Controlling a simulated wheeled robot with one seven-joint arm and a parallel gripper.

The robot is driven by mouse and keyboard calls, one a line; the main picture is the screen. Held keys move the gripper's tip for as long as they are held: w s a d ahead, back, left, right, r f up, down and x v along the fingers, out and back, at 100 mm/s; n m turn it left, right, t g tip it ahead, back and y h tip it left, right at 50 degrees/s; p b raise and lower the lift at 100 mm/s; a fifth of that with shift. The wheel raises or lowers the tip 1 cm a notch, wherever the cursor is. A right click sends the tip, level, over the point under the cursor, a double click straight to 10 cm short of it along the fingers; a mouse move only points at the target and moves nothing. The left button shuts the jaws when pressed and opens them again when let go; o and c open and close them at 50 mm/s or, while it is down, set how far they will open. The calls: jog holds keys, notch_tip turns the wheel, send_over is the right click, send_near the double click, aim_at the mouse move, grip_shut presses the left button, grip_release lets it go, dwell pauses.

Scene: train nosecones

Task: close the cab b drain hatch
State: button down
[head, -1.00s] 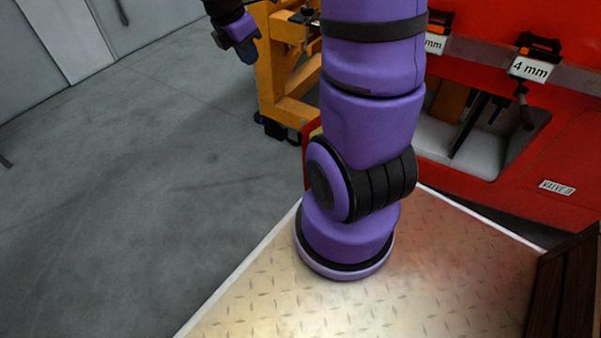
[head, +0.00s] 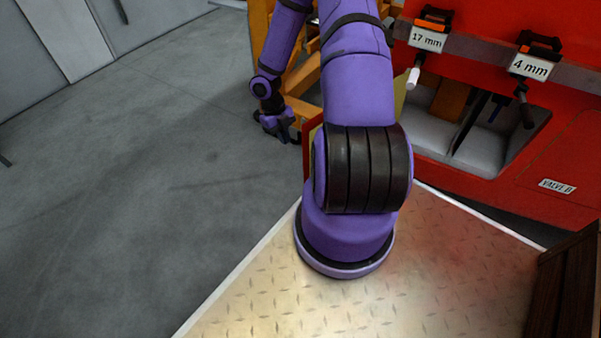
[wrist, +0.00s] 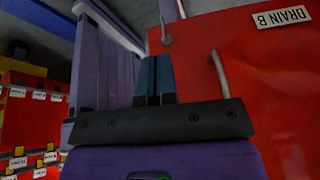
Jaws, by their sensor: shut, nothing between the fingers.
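In the wrist view a red panel (wrist: 258,75) with a white "DRAIN B" label (wrist: 283,17) fills the right side. A thin grey rod (wrist: 220,75) stands out from it, beside my gripper (wrist: 155,72). The two dark blue fingers are shut together with nothing between them. I cannot tell whether they touch the panel. In the head view my gripper (head: 284,137) hangs low over the grey floor, left of a narrow red panel edge (head: 309,140). My arm hides most of that panel, and the hatch's angle is unclear.
A yellow-orange frame (head: 262,45) stands behind my arm. The floor (head: 130,190) at left is clear.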

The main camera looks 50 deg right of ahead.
jog(key=s+a+f, duration=0.1)
jog(key=s+f, duration=0.7)
jog(key=f, duration=0.2)
jog(key=shift+a+f+n, duration=0.3)
jog(key=shift+n, duration=0.1)
